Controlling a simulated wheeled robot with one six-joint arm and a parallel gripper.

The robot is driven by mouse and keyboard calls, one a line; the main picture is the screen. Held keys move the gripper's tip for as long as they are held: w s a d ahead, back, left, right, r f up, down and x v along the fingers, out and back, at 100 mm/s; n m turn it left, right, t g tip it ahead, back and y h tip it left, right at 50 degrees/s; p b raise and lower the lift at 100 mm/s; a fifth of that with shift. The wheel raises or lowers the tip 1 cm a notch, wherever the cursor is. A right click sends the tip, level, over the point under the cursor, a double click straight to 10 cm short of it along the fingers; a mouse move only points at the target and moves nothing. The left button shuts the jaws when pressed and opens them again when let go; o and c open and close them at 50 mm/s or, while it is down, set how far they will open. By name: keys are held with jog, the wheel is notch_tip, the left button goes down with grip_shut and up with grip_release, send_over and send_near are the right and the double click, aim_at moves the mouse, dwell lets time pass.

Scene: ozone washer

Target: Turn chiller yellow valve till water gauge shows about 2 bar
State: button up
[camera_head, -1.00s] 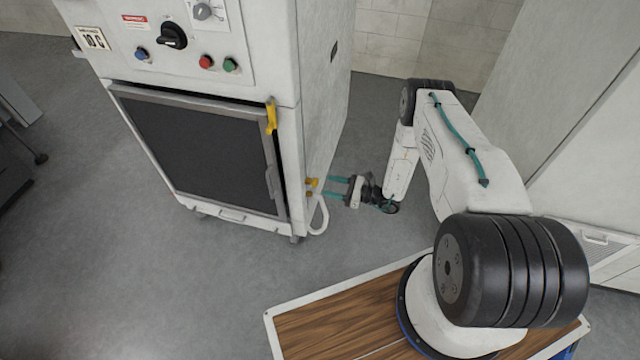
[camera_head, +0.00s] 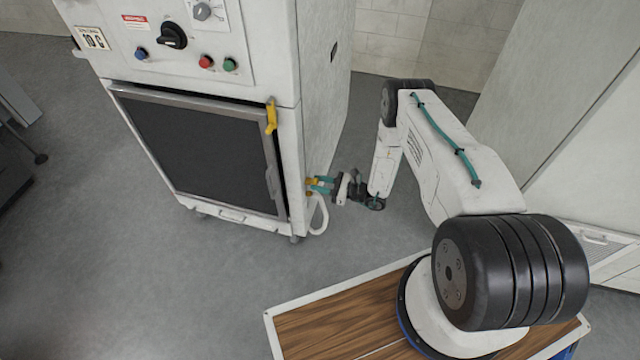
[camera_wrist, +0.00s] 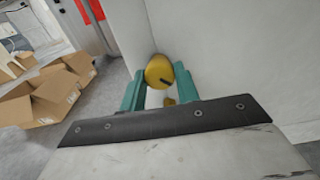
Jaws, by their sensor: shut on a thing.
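The chiller is a white cabinet (camera_head: 322,100) with a dark front panel, on the left in the head view. A yellow valve (camera_wrist: 159,71) sits low on its side, between the green fingers in the wrist view. A dark mark shows on its round face. My gripper (camera_head: 312,184) is at the cabinet's lower right edge, shut on the valve. Its fingertips also show in the wrist view (camera_wrist: 160,80). I cannot make out a water gauge in either view.
A white hose (camera_head: 324,216) loops down beside the valve. A yellow handle (camera_head: 271,116) is on the cabinet's front edge. Open cardboard boxes (camera_wrist: 52,98) lie at the left in the wrist view. A large pale cabinet (camera_head: 550,110) stands at the right. Grey floor between is clear.

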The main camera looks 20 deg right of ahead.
jog(key=m, duration=0.4)
dwell(0.3)
jog(key=o, duration=1)
jog(key=shift+c, duration=0.2)
jog(key=shift+d, duration=0.1)
jog(key=v, duration=0.7)
jog(key=shift+s+d, duration=0.2)
jog(key=shift+d, duration=0.05)
